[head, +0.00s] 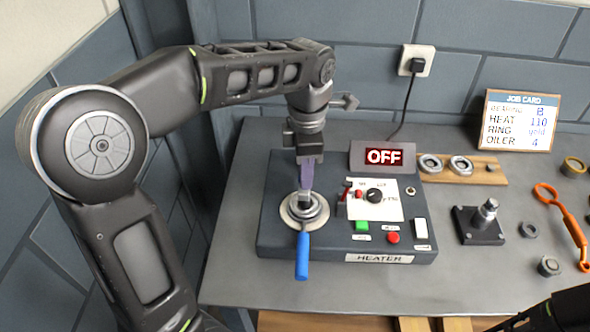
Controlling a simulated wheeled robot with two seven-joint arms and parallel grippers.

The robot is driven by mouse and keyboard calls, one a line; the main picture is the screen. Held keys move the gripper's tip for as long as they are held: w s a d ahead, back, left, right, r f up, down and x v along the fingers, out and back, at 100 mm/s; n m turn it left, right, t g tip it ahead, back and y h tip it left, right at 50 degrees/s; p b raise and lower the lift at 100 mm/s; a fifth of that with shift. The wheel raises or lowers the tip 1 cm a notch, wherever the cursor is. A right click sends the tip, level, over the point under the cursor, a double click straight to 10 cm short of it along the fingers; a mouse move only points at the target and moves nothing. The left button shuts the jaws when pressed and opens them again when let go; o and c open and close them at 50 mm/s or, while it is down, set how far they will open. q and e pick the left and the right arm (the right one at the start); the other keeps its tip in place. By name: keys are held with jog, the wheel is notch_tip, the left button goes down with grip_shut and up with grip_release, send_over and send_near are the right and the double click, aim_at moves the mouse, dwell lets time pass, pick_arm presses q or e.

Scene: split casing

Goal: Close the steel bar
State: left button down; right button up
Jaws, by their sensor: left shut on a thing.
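The steel bar (304,222) with its blue handle (302,257) lies at the left of the heater (345,225). Its handle points toward the front edge. A round pale metal ring (289,214) is around the bar's back part. My left gripper (305,193) reaches down from above, its purple-looking fingers shut at the bar's back part over the ring. The fingers hide the exact contact. My right gripper is not in view; a dark piece of my right arm shows at the lower right.
The heater has an OFF display (384,157), a black knob (375,196), a green button (362,226) and a red button (393,238). To the right are a wooden rack (490,172) with rings, a black block with a peg (480,225), an orange tool (571,225) and a job card (519,120).

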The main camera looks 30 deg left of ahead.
pick_arm(q)
jog(key=shift+w+d, duration=0.1)
jog(key=shift+d, duration=0.15)
jog(key=c, duration=1.2)
grip_release()
jog(key=shift+o, duration=0.2)
